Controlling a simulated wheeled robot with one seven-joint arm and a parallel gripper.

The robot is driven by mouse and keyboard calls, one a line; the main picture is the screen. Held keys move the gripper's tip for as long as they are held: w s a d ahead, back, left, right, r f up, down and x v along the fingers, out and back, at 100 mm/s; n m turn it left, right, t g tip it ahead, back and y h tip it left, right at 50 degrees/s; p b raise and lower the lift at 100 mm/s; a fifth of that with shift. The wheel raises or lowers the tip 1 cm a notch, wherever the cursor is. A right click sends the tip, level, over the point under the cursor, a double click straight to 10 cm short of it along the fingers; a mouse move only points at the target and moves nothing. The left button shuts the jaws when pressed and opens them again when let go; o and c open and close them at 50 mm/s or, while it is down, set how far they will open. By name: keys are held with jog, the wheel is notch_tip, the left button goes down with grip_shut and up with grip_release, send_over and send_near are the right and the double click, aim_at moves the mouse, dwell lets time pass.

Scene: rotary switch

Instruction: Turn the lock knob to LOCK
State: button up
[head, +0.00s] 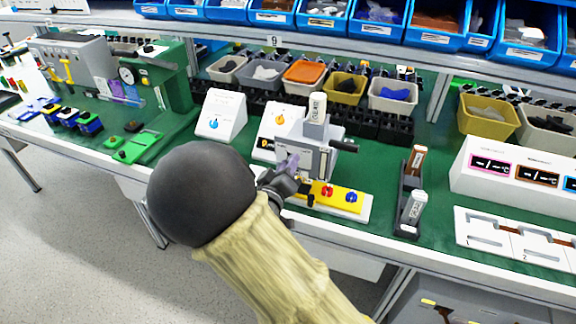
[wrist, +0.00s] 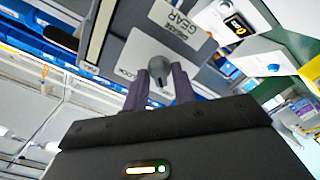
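The lock knob (wrist: 158,80) is grey and sits on a grey panel with white label plates in the wrist view. A plate beside it carries lettering that looks like "LOCK" (wrist: 127,73). My gripper (wrist: 160,88) has its two purple-grey fingers on either side of the knob, very close to it. Whether both fingers press on it I cannot tell. In the head view my gripper (head: 291,166) is at the front of the grey box (head: 321,160), and my arm hides the knob. Which label the knob points to is unclear.
A yellow plate with red and blue knobs (head: 348,196) lies just right of my gripper. White sloped boxes (head: 221,117) stand behind left. A dark holder (head: 407,200) stands to the right. Bins (head: 393,96) line the back under a shelf edge. Green bench (head: 372,160) shows between.

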jog(key=shift+m, duration=0.5)
jog(key=shift+c, duration=0.2)
jog(key=shift+s+d+f+m+b, duration=0.1)
jog(key=shift+d+m+b, duration=0.05)
jog(key=shift+m+b, duration=3.75)
jog(key=shift+d+m+b, duration=0.1)
jog(key=shift+m+b, duration=2.95)
jog(key=shift+m, duration=1.55)
jog(key=o, duration=0.7)
